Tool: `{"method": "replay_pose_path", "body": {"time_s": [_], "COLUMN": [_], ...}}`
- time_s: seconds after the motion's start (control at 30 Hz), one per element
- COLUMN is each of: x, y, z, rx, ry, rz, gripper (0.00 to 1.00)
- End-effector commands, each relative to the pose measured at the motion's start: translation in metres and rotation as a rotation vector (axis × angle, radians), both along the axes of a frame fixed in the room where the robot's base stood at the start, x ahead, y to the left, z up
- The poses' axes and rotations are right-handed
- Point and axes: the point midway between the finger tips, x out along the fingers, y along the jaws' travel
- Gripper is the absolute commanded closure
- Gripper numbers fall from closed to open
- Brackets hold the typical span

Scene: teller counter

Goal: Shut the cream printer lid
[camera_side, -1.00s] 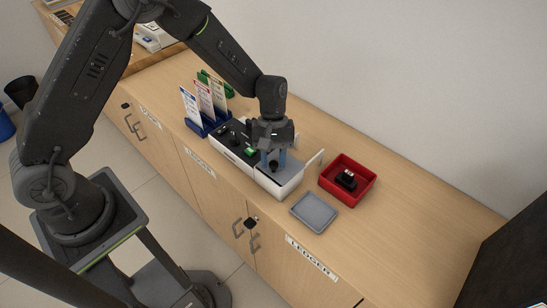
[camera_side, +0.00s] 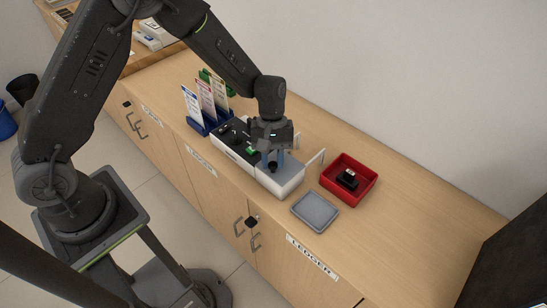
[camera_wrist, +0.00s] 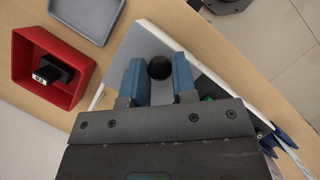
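The printer is a long box on the counter, with a dark part (camera_side: 236,141) at left and a white part (camera_side: 287,188) at right. A pale grey panel with a round black knob (camera_side: 272,167) tops the white part; it seems to be the lid, and looks nearly level with the white walls. My gripper (camera_side: 273,158) points down over it. In the wrist view the blue fingers (camera_wrist: 158,76) stand apart on both sides of the black knob (camera_wrist: 160,67). I cannot tell whether they touch it. The panel (camera_wrist: 143,38) is partly hidden by the gripper.
A red tray (camera_side: 369,186) holding a black stamp-like block (camera_side: 347,179) and a flat grey tray (camera_side: 315,212) stand right of the printer. A blue holder (camera_side: 204,128) with leaflets stands left. A thin white upright frame (camera_side: 316,157) rises at the printer's right end. Counter further right is clear.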

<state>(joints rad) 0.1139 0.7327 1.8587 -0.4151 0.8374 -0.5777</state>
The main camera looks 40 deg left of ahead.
Motion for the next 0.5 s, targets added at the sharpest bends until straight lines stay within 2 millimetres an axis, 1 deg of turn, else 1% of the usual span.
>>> {"method": "replay_pose_path", "body": {"time_s": [0.03,0.23,0.27,0.5], "x": [-0.0043,-0.0037,-0.0035,-0.0023], "y": [0.0001,0.0000,0.0000,0.0002], "z": [-0.0002,-0.0005,-0.0005,0.0007], "rx": [0.000,0.000,0.000,0.000], "ry": [0.014,0.012,0.012,0.008], "rz": [-0.006,-0.006,-0.006,-0.005], "gripper": [0.71,0.52,0.50,0.50]}}
